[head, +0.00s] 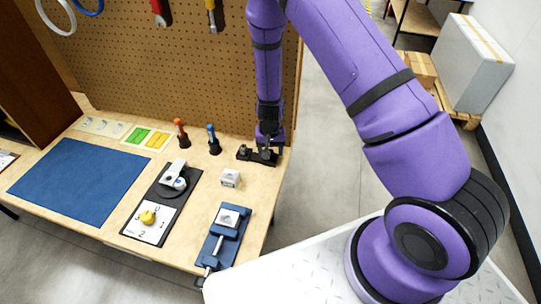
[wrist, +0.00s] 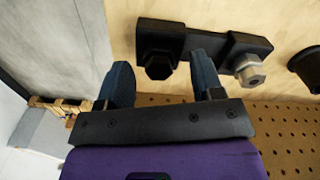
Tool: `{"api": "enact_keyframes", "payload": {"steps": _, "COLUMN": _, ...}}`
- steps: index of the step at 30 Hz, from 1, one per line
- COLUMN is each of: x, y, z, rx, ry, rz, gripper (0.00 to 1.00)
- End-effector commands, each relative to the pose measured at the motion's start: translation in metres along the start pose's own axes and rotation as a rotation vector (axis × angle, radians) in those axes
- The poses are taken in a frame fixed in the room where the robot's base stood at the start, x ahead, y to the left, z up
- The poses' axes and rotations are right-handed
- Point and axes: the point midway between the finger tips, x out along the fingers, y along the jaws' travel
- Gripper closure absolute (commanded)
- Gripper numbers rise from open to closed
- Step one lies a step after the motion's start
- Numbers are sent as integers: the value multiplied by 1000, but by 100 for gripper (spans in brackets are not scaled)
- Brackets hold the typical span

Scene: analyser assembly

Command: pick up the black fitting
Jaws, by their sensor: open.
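The black fitting (wrist: 158,66) is a dark hexagonal piece seated on the left part of a black holder (wrist: 210,42) in the wrist view. A grey hexagonal fitting (wrist: 250,70) sits at the holder's right end. My gripper (wrist: 163,78) is open, its two blue-grey fingers spread with the black fitting showing between and just beyond their tips. The right finger lies between the two fittings in the picture. I cannot tell whether either finger touches. In the head view my gripper (head: 267,143) points down at the holder (head: 258,157) and partly hides the black fitting.
A pegboard (head: 160,70) rises behind the bench. Red (head: 181,134) and blue (head: 214,141) handled tools stand left of the holder. A small white block (head: 230,179) and a blue vise (head: 222,240) are nearer. The bench's right edge is close to the holder.

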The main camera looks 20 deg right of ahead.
Motion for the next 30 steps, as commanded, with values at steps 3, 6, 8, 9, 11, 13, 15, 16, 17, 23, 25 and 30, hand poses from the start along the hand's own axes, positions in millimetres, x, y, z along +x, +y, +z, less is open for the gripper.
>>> {"api": "enact_keyframes", "payload": {"steps": 3, "x": 11, "y": 1, "z": 0, "rx": 0, "ry": 0, "rz": 1, "gripper": 39}}
{"api": "enact_keyframes", "payload": {"steps": 6, "x": 13, "y": 0, "z": 0, "rx": -1, "ry": 0, "rz": 0, "gripper": 39}}
{"api": "enact_keyframes", "payload": {"steps": 8, "x": 13, "y": 0, "z": 0, "rx": -1, "ry": 0, "rz": 0, "gripper": 39}}
{"api": "enact_keyframes", "payload": {"steps": 9, "x": 13, "y": 0, "z": 0, "rx": -1, "ry": 0, "rz": 0, "gripper": 39}}
{"api": "enact_keyframes", "payload": {"steps": 11, "x": 13, "y": 0, "z": 0, "rx": -1, "ry": 0, "rz": 0, "gripper": 39}}
{"api": "enact_keyframes", "payload": {"steps": 13, "x": 13, "y": 0, "z": 0, "rx": -1, "ry": 0, "rz": 0, "gripper": 48}}
{"api": "enact_keyframes", "payload": {"steps": 15, "x": 13, "y": 0, "z": 0, "rx": -1, "ry": 0, "rz": 0, "gripper": 64}}
{"api": "enact_keyframes", "payload": {"steps": 16, "x": 13, "y": 0, "z": 0, "rx": -1, "ry": 0, "rz": 0, "gripper": 71}}
{"api": "enact_keyframes", "payload": {"steps": 17, "x": 13, "y": 0, "z": 0, "rx": -1, "ry": 0, "rz": 0, "gripper": 78}}
{"api": "enact_keyframes", "payload": {"steps": 23, "x": 13, "y": 0, "z": 0, "rx": -1, "ry": 1, "rz": 0, "gripper": 91}}
{"api": "enact_keyframes", "payload": {"steps": 25, "x": 13, "y": 0, "z": 0, "rx": -1, "ry": 1, "rz": 0, "gripper": 91}}
{"api": "enact_keyframes", "payload": {"steps": 30, "x": 10, "y": 0, "z": 0, "rx": -1, "ry": 1, "rz": 0, "gripper": 91}}
